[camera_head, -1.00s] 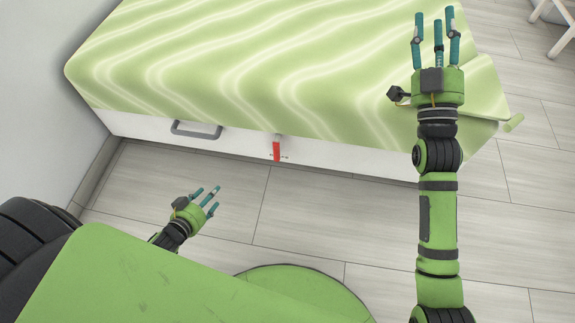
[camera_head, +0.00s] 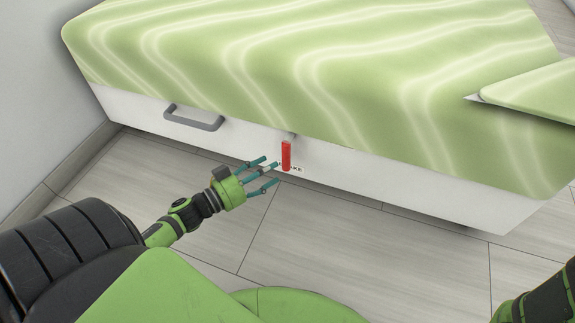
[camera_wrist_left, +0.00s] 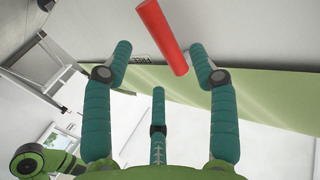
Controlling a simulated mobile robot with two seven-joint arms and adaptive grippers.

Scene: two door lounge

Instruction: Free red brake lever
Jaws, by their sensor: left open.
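The red brake lever (camera_head: 286,156) hangs down on the white front of the bed-like unit in the head view, below the edge of its green cover. A small partly hidden label sits by its lower end. My left gripper (camera_head: 268,170) is open, its teal fingers pointing at the lever from the lower left. In the left wrist view, the red lever (camera_wrist_left: 163,35) is ahead of the open left gripper (camera_wrist_left: 162,62), above and between its fingertips. I see no finger closed on it, and cannot tell whether any touches. My right gripper is out of view; only part of my right arm shows.
The white unit front (camera_head: 400,188) carries a grey handle (camera_head: 194,119) left of the lever. The striped green cover (camera_head: 330,70) overhangs the front edge. A grey wall (camera_head: 35,75) closes off the left side. Pale floor (camera_head: 400,265) is clear in front.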

